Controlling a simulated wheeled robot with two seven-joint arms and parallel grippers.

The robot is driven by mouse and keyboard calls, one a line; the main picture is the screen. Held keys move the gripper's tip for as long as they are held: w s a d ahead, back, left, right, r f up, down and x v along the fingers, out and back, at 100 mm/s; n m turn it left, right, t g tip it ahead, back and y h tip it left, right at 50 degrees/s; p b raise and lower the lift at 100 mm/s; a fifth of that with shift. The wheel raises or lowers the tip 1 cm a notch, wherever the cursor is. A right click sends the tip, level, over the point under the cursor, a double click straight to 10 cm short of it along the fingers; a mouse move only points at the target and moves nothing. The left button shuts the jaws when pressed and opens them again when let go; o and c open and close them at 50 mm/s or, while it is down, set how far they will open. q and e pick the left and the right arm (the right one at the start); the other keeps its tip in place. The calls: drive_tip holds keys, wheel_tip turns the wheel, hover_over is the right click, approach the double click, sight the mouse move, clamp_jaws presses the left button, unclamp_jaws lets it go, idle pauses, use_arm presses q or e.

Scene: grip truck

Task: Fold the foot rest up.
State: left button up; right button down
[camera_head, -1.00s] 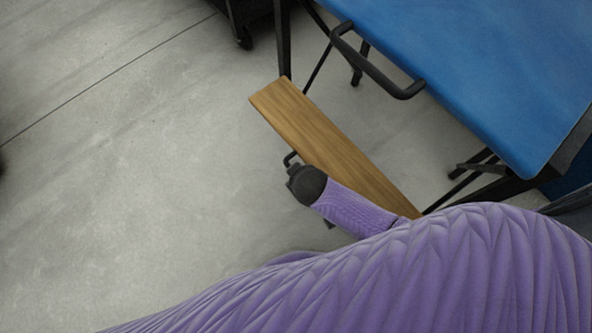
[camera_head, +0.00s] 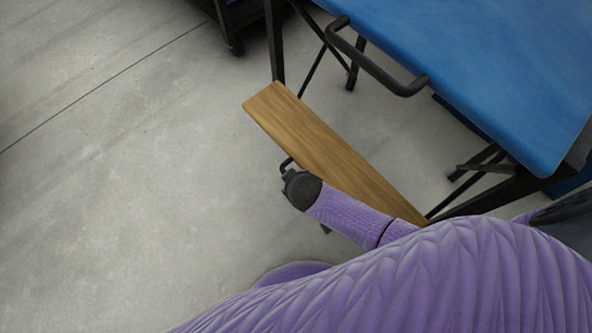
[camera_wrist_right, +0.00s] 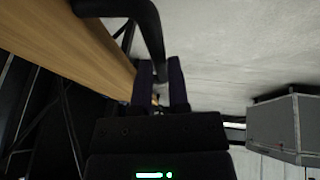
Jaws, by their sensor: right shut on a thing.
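The foot rest is a long wooden board (camera_head: 330,150) beside a blue-topped table-like frame, slanting from upper left to lower right in the head view. It also shows in the right wrist view (camera_wrist_right: 75,45) at the upper left. A black bar handle (camera_head: 286,164) sticks out from its near edge. In the right wrist view the handle (camera_wrist_right: 152,35) runs down between the fingers of my right gripper (camera_wrist_right: 161,88). That gripper is shut on it. In the head view my dark wrist and purple sleeve hide most of this gripper. My left gripper is not in view.
The blue top (camera_head: 480,60) has a black bar (camera_head: 375,68) along its near edge and black legs below. A dark wheeled cart (camera_head: 235,30) stands at the top. A grey box (camera_wrist_right: 275,125) shows in the right wrist view. The concrete floor at left is clear.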

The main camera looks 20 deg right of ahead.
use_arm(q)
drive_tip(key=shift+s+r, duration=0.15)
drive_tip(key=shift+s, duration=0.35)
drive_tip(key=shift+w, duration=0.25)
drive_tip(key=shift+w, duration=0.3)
